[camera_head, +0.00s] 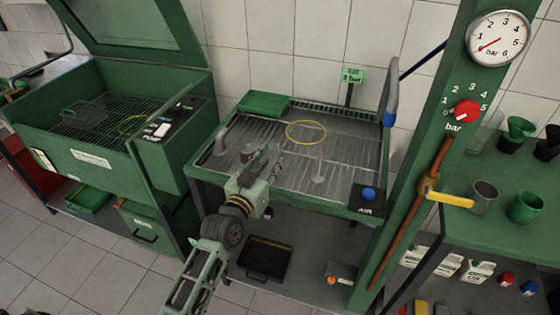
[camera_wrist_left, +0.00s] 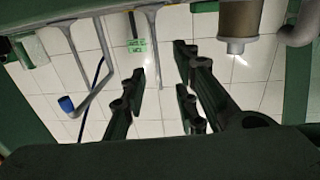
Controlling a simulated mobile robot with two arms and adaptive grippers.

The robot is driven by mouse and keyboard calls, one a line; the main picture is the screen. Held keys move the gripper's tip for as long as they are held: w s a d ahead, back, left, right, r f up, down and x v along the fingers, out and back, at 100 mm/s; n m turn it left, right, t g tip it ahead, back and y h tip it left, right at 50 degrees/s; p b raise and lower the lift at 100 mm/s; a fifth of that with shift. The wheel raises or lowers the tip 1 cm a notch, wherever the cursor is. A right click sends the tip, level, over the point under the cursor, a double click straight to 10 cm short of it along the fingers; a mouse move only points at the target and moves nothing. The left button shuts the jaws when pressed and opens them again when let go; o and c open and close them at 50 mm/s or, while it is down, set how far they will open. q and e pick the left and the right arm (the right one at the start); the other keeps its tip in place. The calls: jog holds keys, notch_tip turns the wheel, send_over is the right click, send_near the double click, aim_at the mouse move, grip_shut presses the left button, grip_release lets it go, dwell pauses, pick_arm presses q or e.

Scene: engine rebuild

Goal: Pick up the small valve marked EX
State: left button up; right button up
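A grey valve-like piece (camera_head: 318,172) stands upright on the ribbed tray, wide end down and thin stem up. No EX mark is legible on it. In the left wrist view, which is upside down, a similar flared piece (camera_wrist_left: 150,18) hangs from the top edge, with another thin-stemmed piece (camera_wrist_left: 70,40) to its left. I cannot tell which is the small one. My left gripper (camera_head: 274,164) is over the tray, left of the standing piece and apart from it. Its fingers (camera_wrist_left: 160,92) are spread with nothing between them. My right gripper is not in view.
The green wash table (camera_head: 338,208) also bears a yellow ring (camera_head: 306,132), a bent grey pipe (camera_head: 222,138) and a blue AIR button (camera_head: 368,193). A green post (camera_head: 410,190) with gauge (camera_head: 498,38) stands right. An open-lidded green cabinet (camera_head: 95,158) stands left.

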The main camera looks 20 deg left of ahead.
aim_at(278, 150)
pick_arm(q)
jog(key=shift+w+d+r, duration=0.1)
jog(key=shift+w+r, duration=0.2)
jog(key=shift+r, duration=0.15)
jog(key=w, duration=0.2)
jog(key=w+p, duration=0.1)
jog(key=shift+w+d+f, duration=0.1)
jog(key=shift+w+d, duration=0.25)
jog(key=shift+w, duration=0.3)
jog(key=shift+s, duration=0.1)
jog(key=c, duration=0.4)
grip_shut()
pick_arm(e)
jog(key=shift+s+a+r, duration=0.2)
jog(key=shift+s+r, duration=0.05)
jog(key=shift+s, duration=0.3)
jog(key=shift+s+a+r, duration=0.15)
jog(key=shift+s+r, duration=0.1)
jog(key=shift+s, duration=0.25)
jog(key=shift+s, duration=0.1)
